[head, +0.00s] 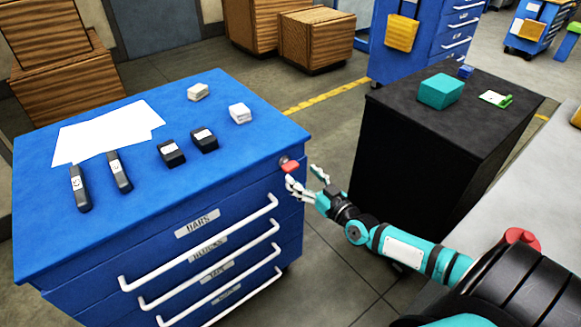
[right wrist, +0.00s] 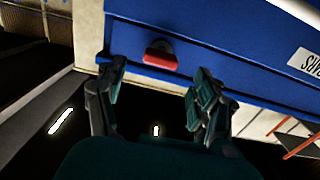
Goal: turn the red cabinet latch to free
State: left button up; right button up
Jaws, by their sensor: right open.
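The red latch (head: 290,167) sits at the upper right corner of the blue cabinet's (head: 240,193) drawer front, just under the top edge. In the right wrist view the red latch (right wrist: 160,59) lies across a grey round mount, a little tilted. My right gripper (head: 306,180) is open just in front of the latch. In the right wrist view the right gripper's (right wrist: 156,82) fingers stand either side of the latch, short of it, with nothing between them. Whether a finger touches the latch cannot be told. My left gripper is not in view.
White drawer handles (head: 200,245) stick out below the latch. Paper sheets (head: 105,132), dark bars (head: 120,172), dark blocks (head: 204,140) and white blocks (head: 240,113) lie on the cabinet top. A black cabinet (head: 440,150) with a teal box (head: 440,91) stands to the right, across a floor gap.

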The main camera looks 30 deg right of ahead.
aim_at(294, 168)
jog(key=w, duration=0.4)
jog(key=w+b, duration=0.1)
jog(key=w, duration=0.1)
jog(key=shift+w+a, duration=0.2)
jog(key=shift+a, duration=0.05)
jog(key=c, duration=1.2)
